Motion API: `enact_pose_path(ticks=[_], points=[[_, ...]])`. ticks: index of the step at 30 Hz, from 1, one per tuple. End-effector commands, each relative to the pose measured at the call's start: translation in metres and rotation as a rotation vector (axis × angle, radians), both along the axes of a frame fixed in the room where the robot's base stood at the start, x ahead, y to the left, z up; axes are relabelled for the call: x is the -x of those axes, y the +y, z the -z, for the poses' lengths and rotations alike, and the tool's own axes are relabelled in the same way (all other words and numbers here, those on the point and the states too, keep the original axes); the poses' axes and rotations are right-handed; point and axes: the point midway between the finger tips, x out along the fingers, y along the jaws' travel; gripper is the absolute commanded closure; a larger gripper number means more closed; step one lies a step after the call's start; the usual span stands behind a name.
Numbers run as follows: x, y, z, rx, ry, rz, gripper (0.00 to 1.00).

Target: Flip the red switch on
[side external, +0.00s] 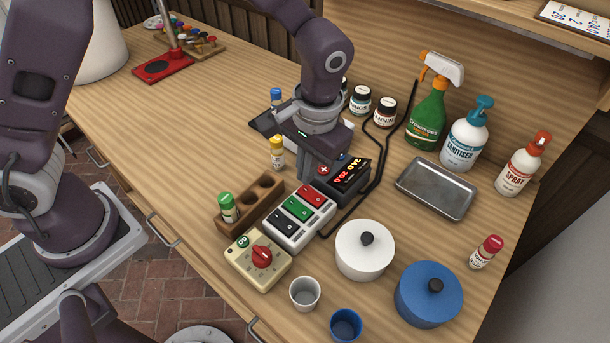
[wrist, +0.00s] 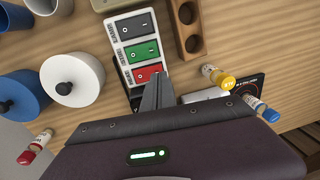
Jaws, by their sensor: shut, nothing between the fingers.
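A white switch box (side external: 283,239) carries red, green and black rocker switches in a row. The red switch (side external: 312,195) is at the end nearest the black display box; in the wrist view the red switch (wrist: 145,72) shows its marks beside my fingertips. My gripper (side external: 307,178) is shut and empty, with its fingers pointing down at the red switch's end of the box. In the wrist view my fingertips (wrist: 157,78) overlap the lower right part of the red switch. I cannot tell whether they touch it, or which way the rocker is tilted.
A black box with a lit display (side external: 350,178) stands close behind the fingers. A wooden rack (side external: 262,204) with a green-capped bottle lies left of the switches; a beige box with a red knob (side external: 260,262) is in front. A white pot (side external: 364,262) stands to the right.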

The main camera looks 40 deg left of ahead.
Motion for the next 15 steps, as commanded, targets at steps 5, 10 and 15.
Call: enact_pose_path(ticks=[5,10,15], points=[[0.0,0.003,0.02,0.0,0.001,0.0,1.0],[0.0,0.003,0.024,0.0,0.0,0.0,1.0],[0.0,0.003,0.024,0.0,0.0,0.0,1.0]])
